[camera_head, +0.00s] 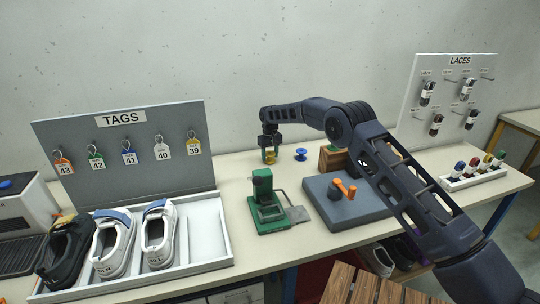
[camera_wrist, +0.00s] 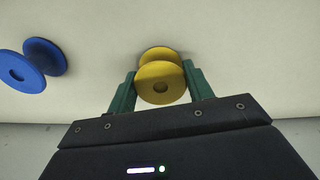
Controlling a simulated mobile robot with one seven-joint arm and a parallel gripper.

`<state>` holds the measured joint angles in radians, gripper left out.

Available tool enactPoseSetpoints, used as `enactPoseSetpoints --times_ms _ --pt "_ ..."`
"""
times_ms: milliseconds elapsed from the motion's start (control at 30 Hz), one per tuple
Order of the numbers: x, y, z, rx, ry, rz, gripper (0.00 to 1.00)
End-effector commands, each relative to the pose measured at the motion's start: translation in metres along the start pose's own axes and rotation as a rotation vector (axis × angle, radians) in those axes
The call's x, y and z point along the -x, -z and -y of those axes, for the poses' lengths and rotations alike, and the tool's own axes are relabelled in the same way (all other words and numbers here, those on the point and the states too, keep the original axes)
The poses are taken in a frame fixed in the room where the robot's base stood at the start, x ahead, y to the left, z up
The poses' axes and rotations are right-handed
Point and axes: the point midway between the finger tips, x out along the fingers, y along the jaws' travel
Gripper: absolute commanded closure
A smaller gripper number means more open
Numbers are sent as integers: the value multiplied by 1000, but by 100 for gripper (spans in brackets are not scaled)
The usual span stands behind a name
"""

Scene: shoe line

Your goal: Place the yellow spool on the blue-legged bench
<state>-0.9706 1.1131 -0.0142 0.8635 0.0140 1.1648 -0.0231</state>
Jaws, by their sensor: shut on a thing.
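The yellow spool (camera_head: 270,158) is between the fingers of my gripper (camera_head: 270,146), at the back of the blue-legged bench (camera_head: 345,243). In the wrist view, the green fingers of my gripper (camera_wrist: 160,92) are shut on the yellow spool (camera_wrist: 160,82), one on each side of it. The spool's round flange with a centre hole faces the wrist camera. The spool is over the pale bench top or on it; I cannot tell whether it touches. A blue leg (camera_head: 289,284) of the bench shows below its front edge.
A blue spool (camera_head: 301,154) stands just right of my gripper, also in the wrist view (camera_wrist: 35,66). A wooden block (camera_head: 332,158), a green press (camera_head: 265,202) and a dark mat (camera_head: 336,208) are nearby. The tags board (camera_head: 130,150) and shoe tray (camera_head: 205,228) are left.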

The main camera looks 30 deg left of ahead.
Motion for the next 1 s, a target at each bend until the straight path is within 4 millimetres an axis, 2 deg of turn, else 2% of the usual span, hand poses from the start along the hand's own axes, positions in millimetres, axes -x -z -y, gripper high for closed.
enactPoseSetpoints --times_ms 267,300,400,767,867,1000 --pt "-3 0 0 0 0 0 71" --pt "-2 0 0 0 0 0 43" --pt "-2 0 0 0 0 0 27" --pt "2 0 0 0 0 0 27" --pt "13 0 0 0 0 -1 27" --pt "38 1 0 1 0 -3 27"
